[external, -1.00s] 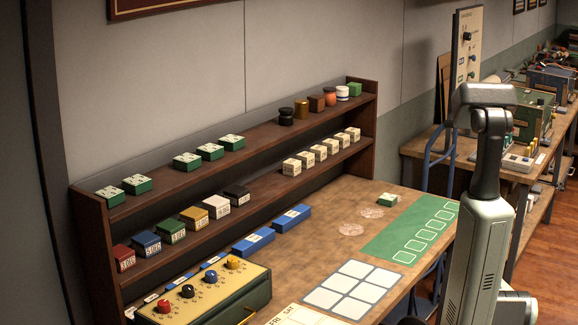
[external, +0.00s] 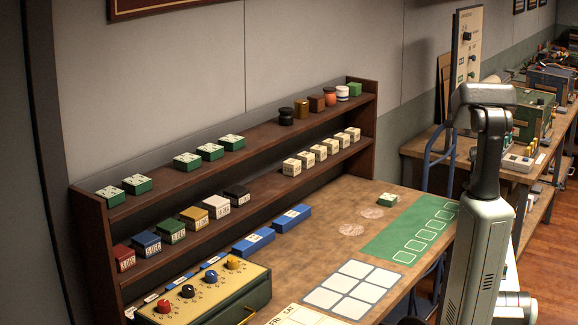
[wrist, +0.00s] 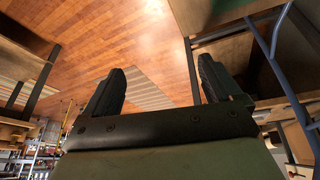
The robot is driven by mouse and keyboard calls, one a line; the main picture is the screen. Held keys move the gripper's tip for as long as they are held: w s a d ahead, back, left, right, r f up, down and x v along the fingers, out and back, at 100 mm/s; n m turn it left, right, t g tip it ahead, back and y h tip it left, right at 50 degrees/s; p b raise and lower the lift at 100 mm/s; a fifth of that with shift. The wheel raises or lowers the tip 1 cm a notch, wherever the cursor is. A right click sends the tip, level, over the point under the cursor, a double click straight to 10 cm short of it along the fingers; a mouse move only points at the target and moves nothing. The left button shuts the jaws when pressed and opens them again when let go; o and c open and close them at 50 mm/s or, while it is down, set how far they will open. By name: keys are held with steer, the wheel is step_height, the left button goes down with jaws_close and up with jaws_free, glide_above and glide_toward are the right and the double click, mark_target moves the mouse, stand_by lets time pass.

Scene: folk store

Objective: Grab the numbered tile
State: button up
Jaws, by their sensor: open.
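My gripper (wrist: 158,84) shows in the wrist view with its two dark fingers spread apart and nothing between them. In the external view, several cream blocks with dark markings (external: 320,154) stand in a row on the right part of the lower shelf. A small green block with a white top (external: 444,200) lies on the table near the green mat. Markings are too small to read surely, so I cannot tell which is the numbered tile. My gripper's fingers are not clearly visible in the external view.
The wooden shelf (external: 225,162) also holds green-and-white blocks, coloured boxes and small round objects. Blue boxes (external: 291,218) and a knobbed panel (external: 205,291) stand in front. A green mat (external: 385,240) and a white grid (external: 351,289) lie on the table. The table's middle is mostly clear.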

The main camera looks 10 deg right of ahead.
steer(key=w+a+r+n, duration=0.1)
steer(key=w+a+r, duration=0.2)
steer(key=a, duration=0.6)
steer(key=w+a+r+n, duration=0.1)
steer(key=w+a+r, duration=0.25)
steer(key=a, duration=0.65)
steer(key=n+y, duration=0.1)
steer(key=y, duration=0.1)
glide_toward(388, 197)
steer(key=shift+t, duration=0.5)
steer(key=x, duration=0.4)
steer(key=shift+s+d+f, duration=0.1)
steer(key=shift+s+d, duration=0.05)
steer(key=shift+s, duration=0.2)
steer(key=shift+x, duration=2.6)
steer(key=shift+w, duration=0.1)
steer(key=c, duration=1.2)
steer(key=shift+c, duration=0.2)
